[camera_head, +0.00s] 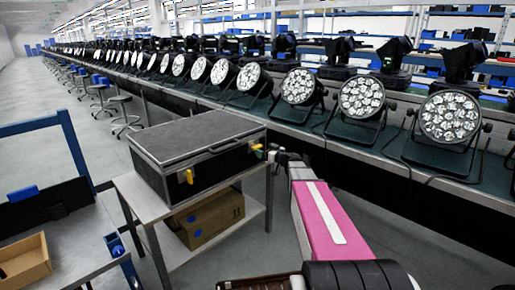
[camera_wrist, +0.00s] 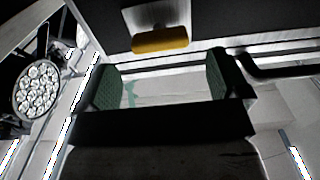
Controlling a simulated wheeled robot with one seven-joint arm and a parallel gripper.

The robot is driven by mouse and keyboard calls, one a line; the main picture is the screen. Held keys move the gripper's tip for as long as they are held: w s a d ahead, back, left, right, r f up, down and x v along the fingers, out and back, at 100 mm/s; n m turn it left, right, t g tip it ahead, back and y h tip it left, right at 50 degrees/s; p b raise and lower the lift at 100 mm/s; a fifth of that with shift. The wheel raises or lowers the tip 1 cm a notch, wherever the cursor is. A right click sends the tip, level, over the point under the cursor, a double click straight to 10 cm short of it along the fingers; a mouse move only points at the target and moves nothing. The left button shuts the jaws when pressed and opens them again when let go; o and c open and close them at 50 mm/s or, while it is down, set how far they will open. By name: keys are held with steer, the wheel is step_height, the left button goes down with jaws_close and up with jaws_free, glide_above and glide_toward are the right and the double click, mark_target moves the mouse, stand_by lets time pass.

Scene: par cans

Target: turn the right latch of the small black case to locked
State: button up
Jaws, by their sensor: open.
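The small black case (camera_head: 200,145) sits closed on a metal cart. Its right latch (camera_head: 256,147) is a yellow tab near the right end of the side with the handle. In the wrist view, the latch tab (camera_wrist: 160,42) lies flat across the picture below a pale metal plate. My gripper (camera_head: 273,153) is just right of this latch in the head view. In the wrist view, my gripper (camera_wrist: 163,88) is open, its green-padded fingers spread wide with nothing between them. The tab is beyond the gap, apart from both fingers. The left latch (camera_head: 187,176) is also yellow.
The case handle (camera_head: 225,146) is between the latches; a black bar, likely this handle, shows in the wrist view (camera_wrist: 285,67). A cardboard box (camera_head: 208,220) is on the cart's lower shelf. A long bench with round lamps (camera_head: 361,97) runs behind.

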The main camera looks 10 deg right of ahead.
mark_target(259, 147)
steer(key=shift+x, duration=2.75)
steer(key=c, duration=0.9)
